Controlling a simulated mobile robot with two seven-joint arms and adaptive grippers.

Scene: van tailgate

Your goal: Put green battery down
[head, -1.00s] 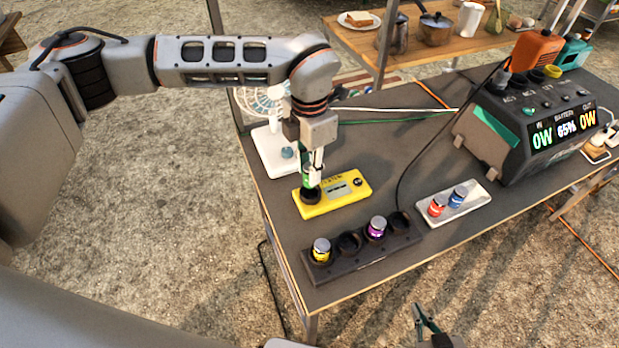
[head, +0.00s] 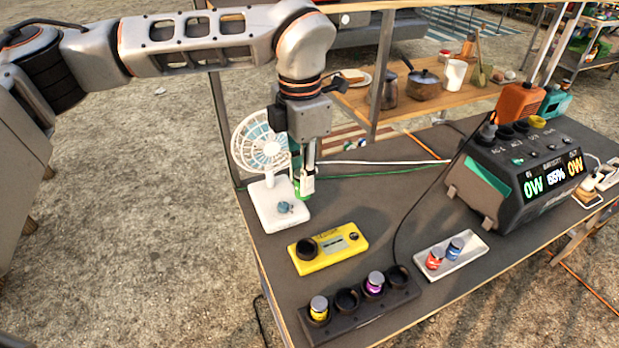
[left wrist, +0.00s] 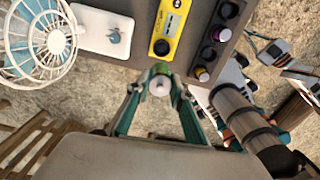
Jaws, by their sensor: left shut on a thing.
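My left gripper (head: 304,184) is shut on the green battery (head: 299,190), which it holds upright beside the white fan (head: 262,143). In the left wrist view the battery (left wrist: 160,86) shows end-on between my left fingertips (left wrist: 158,92), above the table edge and ground. The yellow tester (head: 336,258) lies on the table with its round black socket empty. The dark charger rack (head: 335,327) holds a yellow battery (head: 319,308) and a purple battery (head: 375,283); its other two wells look empty. My right gripper seems to show in the left wrist view (left wrist: 262,44); its jaws are unclear.
The fan's white base (head: 270,215) carries a blue knob. A white tray (head: 466,258) holds a red and a blue battery. The power station (head: 520,180) stands at the right, its black cable running across the table.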

